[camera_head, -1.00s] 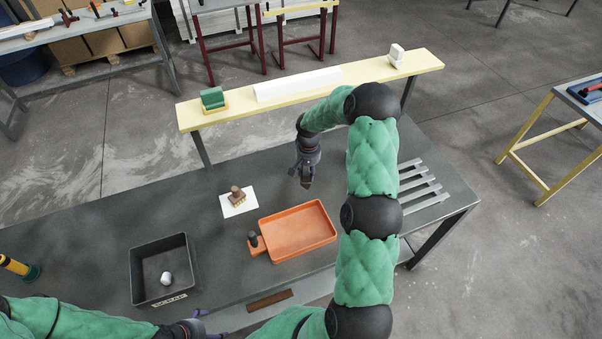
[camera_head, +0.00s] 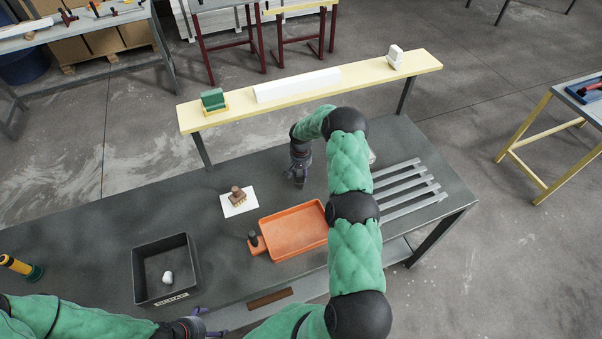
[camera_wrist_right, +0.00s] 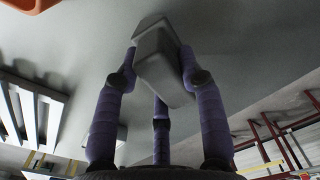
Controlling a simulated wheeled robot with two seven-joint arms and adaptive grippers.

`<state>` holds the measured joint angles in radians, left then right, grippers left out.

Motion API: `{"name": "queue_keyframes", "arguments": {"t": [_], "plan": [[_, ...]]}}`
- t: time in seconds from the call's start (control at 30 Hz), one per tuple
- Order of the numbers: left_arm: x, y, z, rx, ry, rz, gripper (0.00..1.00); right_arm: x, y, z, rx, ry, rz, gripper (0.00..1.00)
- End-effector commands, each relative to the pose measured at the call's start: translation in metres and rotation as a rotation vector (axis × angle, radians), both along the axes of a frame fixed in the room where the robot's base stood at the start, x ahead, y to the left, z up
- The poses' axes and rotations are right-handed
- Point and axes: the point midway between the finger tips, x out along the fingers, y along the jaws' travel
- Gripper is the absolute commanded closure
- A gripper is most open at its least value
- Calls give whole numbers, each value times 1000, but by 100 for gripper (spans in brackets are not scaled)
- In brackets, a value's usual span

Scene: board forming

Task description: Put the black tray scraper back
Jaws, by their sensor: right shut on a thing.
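My right gripper (camera_head: 298,180) points down over the dark workbench, beyond the orange tray. In the right wrist view its purple fingers (camera_wrist_right: 160,85) are closed around a smooth grey blocky piece (camera_wrist_right: 160,60). The fingers hide part of the piece, and I cannot tell for certain that it is the black tray scraper. A short black upright piece (camera_head: 252,239) stands at the tab of the orange tray (camera_head: 285,252). My left gripper (camera_head: 205,322) is at the bottom edge, its fingers apart and empty.
A black bin (camera_head: 190,285) holding a small white piece stands at front left. A brown stamp-like piece (camera_head: 237,194) stands on a white sheet. Grey slats (camera_head: 410,185) lie at right. A raised yellow shelf (camera_head: 230,110) runs along the back.

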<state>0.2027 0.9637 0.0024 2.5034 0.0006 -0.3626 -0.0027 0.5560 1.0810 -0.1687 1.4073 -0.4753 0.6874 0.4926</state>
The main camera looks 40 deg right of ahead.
Motion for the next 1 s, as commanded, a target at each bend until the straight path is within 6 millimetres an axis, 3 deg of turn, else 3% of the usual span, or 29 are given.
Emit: {"name": "queue_keyframes", "arguments": {"t": [0.5,0.53,0.6,1.0], "plan": [[0,0,-3,0,0,0,7,0,-1,-9,-1,-2,-1,91],[0,0,-3,0,0,0,7,0,0,-9,-1,-1,-1,55],[0,0,-2,0,0,0,7,0,0,-8,-1,-1,-1,37],[0,0,1,0,0,0,7,0,0,-6,-1,-1,-1,37]]}}
